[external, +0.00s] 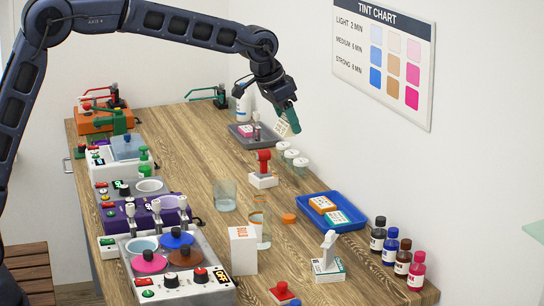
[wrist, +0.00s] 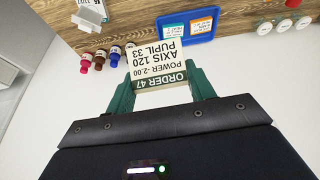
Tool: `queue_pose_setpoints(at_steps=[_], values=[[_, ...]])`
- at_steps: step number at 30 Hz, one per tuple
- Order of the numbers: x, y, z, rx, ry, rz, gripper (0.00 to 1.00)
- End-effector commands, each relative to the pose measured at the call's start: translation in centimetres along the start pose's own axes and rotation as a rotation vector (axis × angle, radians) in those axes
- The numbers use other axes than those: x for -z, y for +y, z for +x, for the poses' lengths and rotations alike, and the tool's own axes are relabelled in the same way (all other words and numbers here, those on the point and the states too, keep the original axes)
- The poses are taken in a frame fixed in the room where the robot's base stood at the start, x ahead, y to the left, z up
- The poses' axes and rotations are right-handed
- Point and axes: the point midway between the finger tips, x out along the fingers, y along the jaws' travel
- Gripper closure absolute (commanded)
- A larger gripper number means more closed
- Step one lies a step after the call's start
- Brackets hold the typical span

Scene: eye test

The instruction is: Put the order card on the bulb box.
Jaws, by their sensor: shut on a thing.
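My gripper (external: 290,118) is high over the far right part of the bench. It is shut on the order card (external: 282,127), a small cream card. In the wrist view the order card (wrist: 160,58) is between the green fingers (wrist: 160,80). It reads "ORDER 47" on a dark band, upside down there. A white upright box (external: 243,255) with small red print stands at the near middle of the bench. It looks like the bulb box, but I cannot read its print for sure. My gripper is well apart from it, farther back and higher.
A blue tray (external: 351,222) with small boxes lies at the right, beside several ink bottles (external: 390,246). A glass (external: 263,238) stands close beside the white box. Machines line the left edge.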

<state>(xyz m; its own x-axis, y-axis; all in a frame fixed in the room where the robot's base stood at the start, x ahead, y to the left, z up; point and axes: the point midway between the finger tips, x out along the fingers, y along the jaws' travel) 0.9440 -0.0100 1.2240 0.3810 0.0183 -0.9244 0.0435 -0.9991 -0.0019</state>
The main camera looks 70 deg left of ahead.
Motion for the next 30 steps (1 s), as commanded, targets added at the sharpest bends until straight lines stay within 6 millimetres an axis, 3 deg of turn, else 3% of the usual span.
queue_pose_setpoints(at_steps=[6, 12, 19, 23, 30], values=[[-5.4, 3.9, -2.8, -0.008, 0.001, 0.021, 0.68], [-9.9, 6.2, -4.5, -0.014, 0.002, 0.033, 0.68], [-12.6, 7.4, -5.3, -0.018, 0.002, 0.040, 0.68], [-13.4, 7.5, -4.3, -0.019, -0.001, 0.040, 0.68], [-15.3, 7.5, 0.2, -0.019, -0.003, 0.039, 0.68]])
